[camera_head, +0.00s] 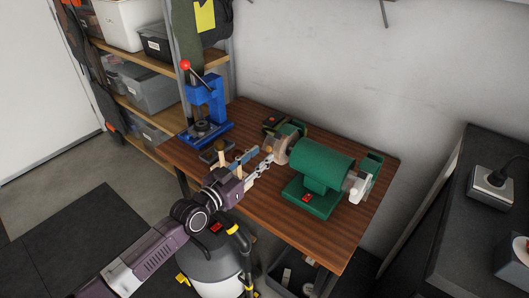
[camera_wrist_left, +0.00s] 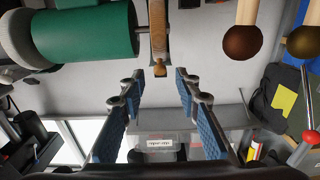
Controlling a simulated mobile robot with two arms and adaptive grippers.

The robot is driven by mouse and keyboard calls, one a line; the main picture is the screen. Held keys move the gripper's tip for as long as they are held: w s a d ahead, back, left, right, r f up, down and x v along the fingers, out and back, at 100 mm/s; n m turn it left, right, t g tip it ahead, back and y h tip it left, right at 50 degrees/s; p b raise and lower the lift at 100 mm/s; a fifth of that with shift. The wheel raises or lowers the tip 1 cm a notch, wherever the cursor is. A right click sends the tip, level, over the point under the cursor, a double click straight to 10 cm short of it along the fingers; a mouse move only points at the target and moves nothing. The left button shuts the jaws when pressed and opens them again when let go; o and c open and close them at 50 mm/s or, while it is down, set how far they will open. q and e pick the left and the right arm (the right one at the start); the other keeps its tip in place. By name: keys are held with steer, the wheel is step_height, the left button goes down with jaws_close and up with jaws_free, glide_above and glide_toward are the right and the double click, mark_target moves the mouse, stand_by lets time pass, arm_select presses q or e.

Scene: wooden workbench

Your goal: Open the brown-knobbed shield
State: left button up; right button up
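The green bench grinder (camera_head: 322,165) stands on the wooden bench. Its left wheel has a brownish shield (camera_head: 279,150) with a small brown knob (camera_head: 267,149). In the left wrist view, the shield (camera_wrist_left: 158,30) is seen edge-on at the top centre, with its knob (camera_wrist_left: 160,71) at its lower end. My left gripper (camera_head: 257,162) is in front of this shield, its fingertips near the knob. In the wrist view its blue-padded fingers (camera_wrist_left: 159,88) are spread to both sides of the knob, with nothing between the pads. My right gripper is out of view.
A blue press (camera_head: 206,105) with a red-balled lever stands left of the grinder. A white-knobbed part (camera_head: 357,189) is at the grinder's right end. Two wooden handles with round ends (camera_wrist_left: 242,40) are close beside the gripper. The bench top's front right (camera_head: 335,235) is clear.

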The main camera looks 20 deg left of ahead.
mark_target(273, 146)
arm_select(q)
steer(key=shift+x, duration=1.3)
steer(key=shift+c, duration=0.2)
jaws_close()
